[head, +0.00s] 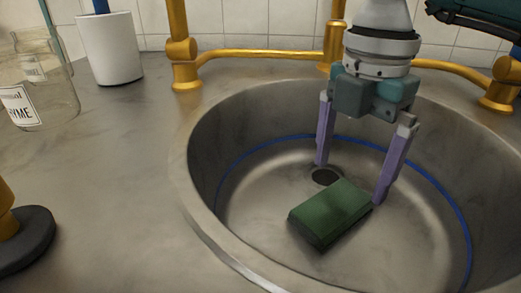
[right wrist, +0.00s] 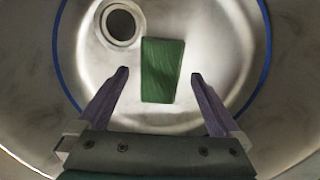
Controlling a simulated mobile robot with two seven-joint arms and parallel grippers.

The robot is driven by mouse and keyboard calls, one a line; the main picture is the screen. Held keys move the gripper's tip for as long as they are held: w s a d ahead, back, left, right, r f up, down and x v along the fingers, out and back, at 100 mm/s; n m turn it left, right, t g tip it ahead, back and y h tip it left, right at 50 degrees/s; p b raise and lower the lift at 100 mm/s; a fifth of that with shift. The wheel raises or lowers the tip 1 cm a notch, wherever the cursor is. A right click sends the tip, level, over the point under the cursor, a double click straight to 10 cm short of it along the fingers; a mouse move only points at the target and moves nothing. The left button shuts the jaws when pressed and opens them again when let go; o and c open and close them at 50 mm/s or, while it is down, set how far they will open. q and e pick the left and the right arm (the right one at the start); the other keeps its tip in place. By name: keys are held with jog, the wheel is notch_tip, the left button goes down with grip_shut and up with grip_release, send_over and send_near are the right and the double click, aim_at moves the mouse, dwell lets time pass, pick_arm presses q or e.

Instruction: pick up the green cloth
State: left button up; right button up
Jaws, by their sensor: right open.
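The green cloth (head: 331,213) is a folded, block-like piece lying on the bottom of the round metal sink (head: 190,190), near the drain. My right gripper (head: 349,184) reaches down into the sink with its purple fingers spread wide, empty. In the head view its fingertips are just behind and to the right of the cloth. In the right wrist view the cloth (right wrist: 162,70) lies ahead of the open fingertips (right wrist: 160,72), centred between them. I cannot tell whether a fingertip touches it. My left gripper is not in view.
The drain (head: 325,177) is beside the cloth. Brass taps (head: 184,62) and a brass pipe stand along the back. A glass jar (head: 45,75) and a white cup (head: 110,48) stand on the left counter. A dark round base (head: 25,240) sits at the front left.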

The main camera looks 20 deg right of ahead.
aim_at(344, 198)
notch_tip(344, 198, down, 5)
jog(key=shift+r+b, duration=0.15)
jog(key=shift+b, duration=0.45)
jog(key=shift+c, duration=0.2)
jog(key=c, duration=1.1)
